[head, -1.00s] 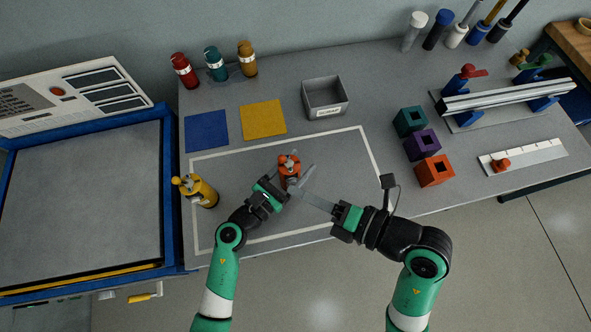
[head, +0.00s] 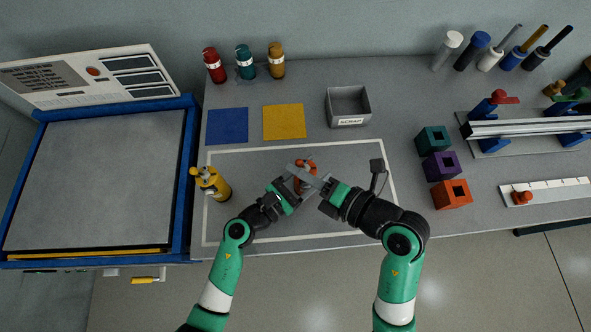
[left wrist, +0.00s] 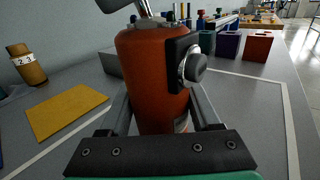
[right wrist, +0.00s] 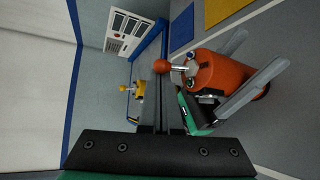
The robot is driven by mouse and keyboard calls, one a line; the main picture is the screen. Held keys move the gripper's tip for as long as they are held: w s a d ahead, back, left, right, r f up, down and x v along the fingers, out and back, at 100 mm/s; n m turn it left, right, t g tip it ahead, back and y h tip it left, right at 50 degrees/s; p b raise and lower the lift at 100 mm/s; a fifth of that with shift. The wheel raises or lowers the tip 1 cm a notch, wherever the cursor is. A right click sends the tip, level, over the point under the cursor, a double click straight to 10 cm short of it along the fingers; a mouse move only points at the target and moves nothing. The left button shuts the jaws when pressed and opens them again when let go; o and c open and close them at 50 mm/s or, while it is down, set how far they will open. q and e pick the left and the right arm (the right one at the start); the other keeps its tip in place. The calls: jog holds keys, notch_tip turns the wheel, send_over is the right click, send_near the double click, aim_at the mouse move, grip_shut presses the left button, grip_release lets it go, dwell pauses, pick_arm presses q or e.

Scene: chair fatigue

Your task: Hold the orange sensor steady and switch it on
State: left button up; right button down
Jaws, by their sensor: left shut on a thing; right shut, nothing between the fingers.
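The orange sensor (head: 308,164) stands on the table inside the white outline. In the left wrist view its body (left wrist: 153,75) fills the middle, with a black block and silver knob (left wrist: 192,66) on its side. My left gripper (head: 297,180) is shut around its body. In the right wrist view the sensor (right wrist: 240,78) has a lever with an orange ball end (right wrist: 162,67). My right gripper (right wrist: 158,75) is shut and empty, with its fingertips close to that ball; contact cannot be told. In the head view the right fingers partly cover the sensor top.
A yellow sensor (head: 213,184) stands to the left on the table. A grey scrap bin (head: 348,107), a blue square (head: 227,126) and a yellow square (head: 284,121) lie behind. Coloured blocks (head: 440,167) stand to the right. The outlined area around the grippers is otherwise clear.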

jog(key=shift+d+m+y, duration=0.25)
jog(key=shift+m+y, duration=0.15)
jog(key=shift+y, duration=0.2)
dwell(0.4)
jog(key=m+t+y, duration=0.1)
jog(key=d+m+t+y, duration=0.1)
jog(key=m+y, duration=0.1)
jog(key=shift+w+d+r, duration=0.15)
jog(key=shift+d, duration=0.05)
jog(key=shift+r, duration=0.1)
jog(key=shift+a, duration=0.1)
jog(key=shift+a+r, duration=0.1)
jog(key=shift+a, duration=0.15)
jog(key=s+d+f, duration=0.1)
jog(key=s+d, duration=0.4)
jog(key=s, duration=0.1)
jog(key=shift+s+f, duration=0.35)
jog(key=shift+f, duration=0.05)
jog(key=shift+d, duration=0.1)
